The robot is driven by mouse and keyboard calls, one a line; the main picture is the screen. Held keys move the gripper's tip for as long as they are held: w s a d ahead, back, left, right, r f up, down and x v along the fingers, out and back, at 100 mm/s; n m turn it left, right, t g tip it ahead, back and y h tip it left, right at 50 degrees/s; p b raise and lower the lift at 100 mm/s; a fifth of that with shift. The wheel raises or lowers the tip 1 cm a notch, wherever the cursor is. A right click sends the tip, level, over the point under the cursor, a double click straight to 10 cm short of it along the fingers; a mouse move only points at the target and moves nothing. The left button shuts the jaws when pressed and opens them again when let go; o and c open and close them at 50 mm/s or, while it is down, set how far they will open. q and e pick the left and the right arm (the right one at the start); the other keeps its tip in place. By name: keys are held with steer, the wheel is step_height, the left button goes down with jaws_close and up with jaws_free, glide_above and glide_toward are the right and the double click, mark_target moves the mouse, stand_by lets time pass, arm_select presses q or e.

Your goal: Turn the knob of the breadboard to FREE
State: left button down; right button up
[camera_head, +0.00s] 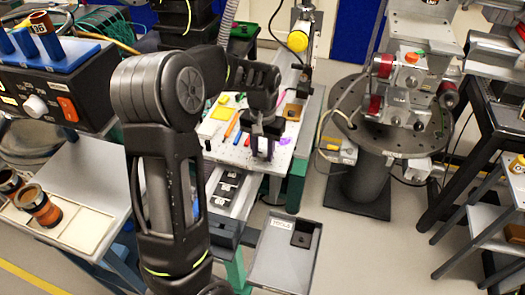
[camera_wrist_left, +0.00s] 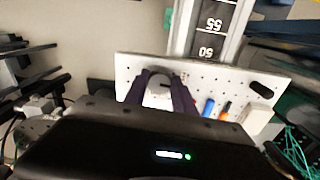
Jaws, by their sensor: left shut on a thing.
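The breadboard (camera_head: 232,155) is a white, perforated board on a bench in the middle of the head view. It also shows in the left wrist view (camera_wrist_left: 225,80). My left gripper (camera_head: 263,150) reaches down to the board's near part. In the left wrist view its two dark fingers (camera_wrist_left: 166,88) are shut around a small grey knob (camera_wrist_left: 163,82) near the board's edge. The fingers hide much of the knob, and I cannot read its marks or setting. My right gripper is not in view.
Markers and a yellow pad (camera_head: 222,112) lie on the board. A round perforated stage (camera_head: 365,135) stands to the right. A black control box (camera_head: 50,90) is at left.

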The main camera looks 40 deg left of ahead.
mark_target(263, 154)
arm_select(q)
steer(key=shift+n, duration=0.5)
steer(key=c, duration=1)
jaws_free()
steer(key=shift+c, duration=0.2)
step_height(263, 154, up, 8)
steer(key=shift+f+b, duration=0.1)
steer(key=shift+b, duration=0.2)
